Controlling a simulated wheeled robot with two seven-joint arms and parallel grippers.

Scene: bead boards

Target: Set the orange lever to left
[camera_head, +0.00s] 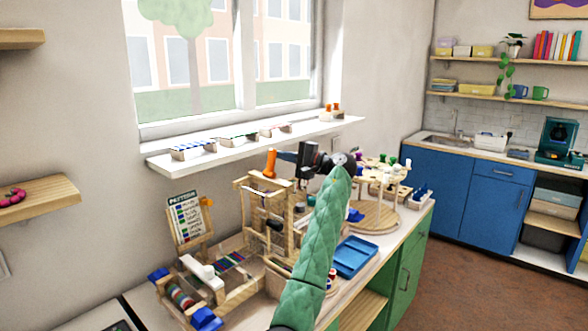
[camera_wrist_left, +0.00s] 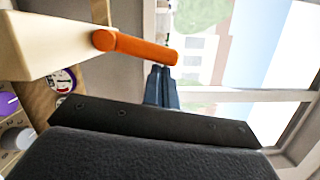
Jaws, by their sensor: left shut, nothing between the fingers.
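The orange lever (camera_head: 270,163) stands nearly upright, its top leaning slightly right, on top of a wooden frame (camera_head: 250,183) on the workbench. In the left wrist view the orange lever (camera_wrist_left: 135,47) reaches from a pale wooden block (camera_wrist_left: 50,40) towards the fingertips. My left gripper (camera_head: 284,156) is shut and empty, with blue fingertips just right of the lever's upper part. In the left wrist view the shut fingertips (camera_wrist_left: 161,72) lie close by the lever's free end; I cannot tell whether they touch. My right gripper is not in view.
A pattern board (camera_head: 188,217) stands left of the frame. A round wooden stand (camera_head: 372,217) and a blue tray (camera_head: 354,257) are to the right. The window sill (camera_head: 240,143) with bead racks runs behind. My green-sleeved arm hides part of the bench.

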